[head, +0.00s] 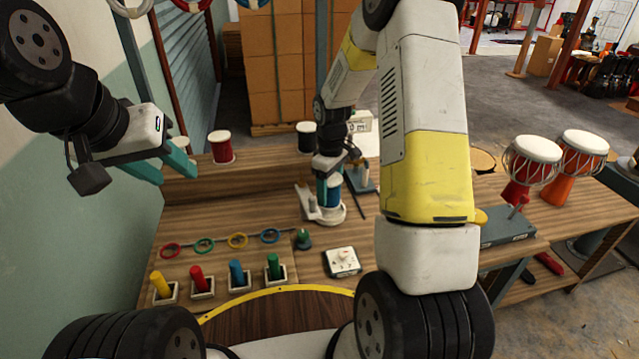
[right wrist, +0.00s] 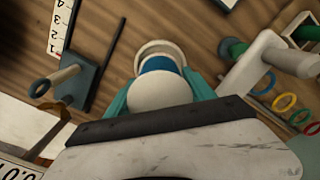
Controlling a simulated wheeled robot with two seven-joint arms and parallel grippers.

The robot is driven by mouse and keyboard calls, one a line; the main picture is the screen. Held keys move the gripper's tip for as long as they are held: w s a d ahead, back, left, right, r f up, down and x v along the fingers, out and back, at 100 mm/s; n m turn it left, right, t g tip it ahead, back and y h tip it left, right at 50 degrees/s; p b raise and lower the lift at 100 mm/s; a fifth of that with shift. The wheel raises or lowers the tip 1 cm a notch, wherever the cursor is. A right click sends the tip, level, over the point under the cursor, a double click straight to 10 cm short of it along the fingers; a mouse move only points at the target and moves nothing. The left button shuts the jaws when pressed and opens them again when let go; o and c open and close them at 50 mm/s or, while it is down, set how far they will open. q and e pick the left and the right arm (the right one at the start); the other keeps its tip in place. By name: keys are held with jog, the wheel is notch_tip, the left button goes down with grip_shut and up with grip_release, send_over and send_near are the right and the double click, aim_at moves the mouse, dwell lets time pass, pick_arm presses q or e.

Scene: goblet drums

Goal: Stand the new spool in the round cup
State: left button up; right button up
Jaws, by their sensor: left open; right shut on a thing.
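The new spool, blue thread with white ends (right wrist: 158,90), is upright between the teal fingers of my right gripper (head: 330,182). The gripper is shut on it. Its blue thread also shows in the head view (head: 335,197). The white round cup (head: 328,217) is directly under the spool, and its rim (right wrist: 160,46) shows past the spool in the right wrist view. The spool's lower end is hidden; I cannot tell whether it rests on the cup floor. My left gripper (head: 165,170) is open and empty at the upper left, over the bench's left side.
A red spool (head: 221,147) and a dark spool (head: 306,136) stand on the back shelf. Coloured rings (head: 237,240) and pegs in blocks (head: 237,274) are at front left. A post stand (head: 361,178) is right of the cup. Drums (head: 531,163) are at far right.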

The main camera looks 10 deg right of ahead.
aim_at(329, 199)
jog(key=shift+f, duration=1.7)
jog(key=shift+f, duration=0.15)
jog(key=o, duration=1.5)
